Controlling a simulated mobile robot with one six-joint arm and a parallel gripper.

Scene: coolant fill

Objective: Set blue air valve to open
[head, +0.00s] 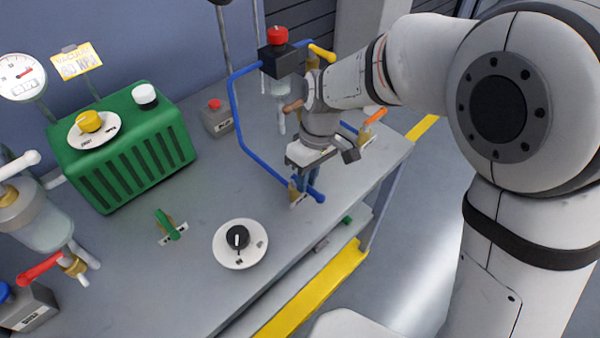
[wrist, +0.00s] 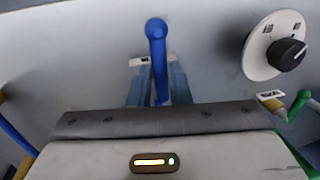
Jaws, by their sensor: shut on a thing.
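The blue air valve has a blue lever handle (wrist: 157,45) with a rounded end, standing over a small white label (wrist: 140,62) on the bench. In the wrist view, the two blue-grey fingers of my gripper (wrist: 158,85) are on either side of the lever, shut on it. In the head view, my gripper (head: 306,184) points down at the valve near the bench's front edge. The rounded lever end (head: 319,196) sticks out to its lower right. The valve body is mostly hidden behind my gripper, and the label text is too small to read.
A blue pipe (head: 236,110) loops up behind my gripper. A black dial (head: 238,238) and a green lever (head: 167,224) stand to the left. A green box (head: 125,145) is farther left. An orange-handled valve (head: 374,117) stands to the right. The bench between is clear.

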